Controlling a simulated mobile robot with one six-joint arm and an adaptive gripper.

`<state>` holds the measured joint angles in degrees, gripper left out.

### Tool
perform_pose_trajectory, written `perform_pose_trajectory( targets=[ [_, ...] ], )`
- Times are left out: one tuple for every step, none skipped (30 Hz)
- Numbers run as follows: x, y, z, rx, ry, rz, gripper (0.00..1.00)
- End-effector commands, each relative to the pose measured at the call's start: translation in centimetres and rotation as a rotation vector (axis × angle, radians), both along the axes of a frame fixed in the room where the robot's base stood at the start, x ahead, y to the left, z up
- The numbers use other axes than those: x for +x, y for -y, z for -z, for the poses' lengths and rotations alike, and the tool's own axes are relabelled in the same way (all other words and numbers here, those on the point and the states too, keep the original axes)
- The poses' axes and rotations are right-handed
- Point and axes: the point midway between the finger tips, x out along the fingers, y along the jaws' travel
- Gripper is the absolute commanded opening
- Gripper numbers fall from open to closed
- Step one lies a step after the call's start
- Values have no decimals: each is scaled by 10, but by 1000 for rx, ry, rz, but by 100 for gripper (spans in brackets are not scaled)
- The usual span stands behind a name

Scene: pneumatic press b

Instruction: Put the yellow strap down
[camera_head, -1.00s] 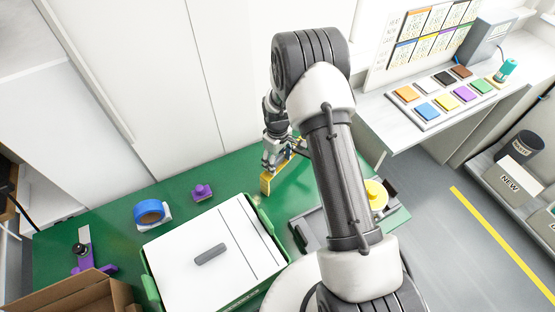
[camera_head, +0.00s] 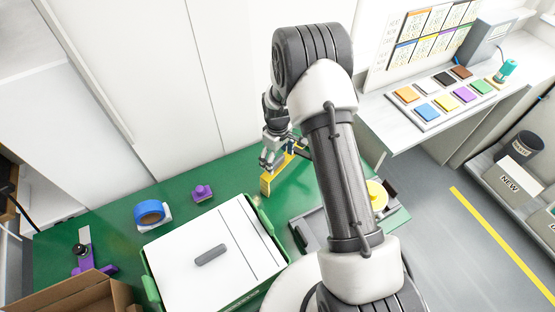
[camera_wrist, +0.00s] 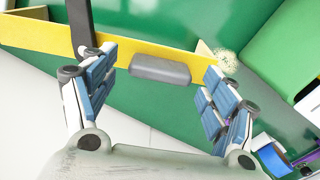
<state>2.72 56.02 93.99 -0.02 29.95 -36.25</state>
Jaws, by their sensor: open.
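The yellow strap (camera_head: 266,185) stands on edge at the green table's back part, left of my arm. In the wrist view the yellow strap (camera_wrist: 205,66) runs across the top as a long flat bar with a dark grey block (camera_wrist: 160,70) on its near side and a dark band crossing it at left. My gripper (camera_head: 273,165) is just above the strap. In the wrist view my gripper (camera_wrist: 158,88) is open, its blue-padded fingers spread to either side of the grey block. The strap's far end is partly hidden by my gripper and arm.
The green table (camera_head: 110,218) holds a white-lidded green box (camera_head: 200,250), a blue tape roll (camera_head: 149,212), a purple part (camera_head: 202,192) and a cardboard box (camera_head: 75,292). A yellow round part (camera_head: 376,194) is right of my arm. White panels (camera_head: 165,80) stand behind.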

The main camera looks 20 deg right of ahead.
Motion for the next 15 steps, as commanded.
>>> perform_pose_trajectory(
  targets=[
    [1, 0, -14, 0, 4, 0, 78],
    [1, 0, -21, 0, 4, 0, 78],
    [1, 0, -30, -1, 3, 0, 78],
    [1, 0, -37, 0, 4, 0, 78],
    [1, 0, -43, 0, 4, 0, 78],
    [1, 0, -53, 0, 4, 0, 78],
    [1, 0, -59, 0, 4, 0, 78],
    [1, 0, -65, 0, 4, 0, 78],
    [0, 0, -72, 0, 2, 0, 78],
    [0, 0, -77, 0, 2, 0, 78],
    [0, 0, -82, 0, 2, 0, 78],
    [0, 0, -87, 0, 1, 0, 78],
    [0, 0, -91, 0, 0, 0, 78],
    [0, 0, -94, 1, 1, 0, 78],
    [0, 0, -97, 1, 1, 0, 78]
  ],
)
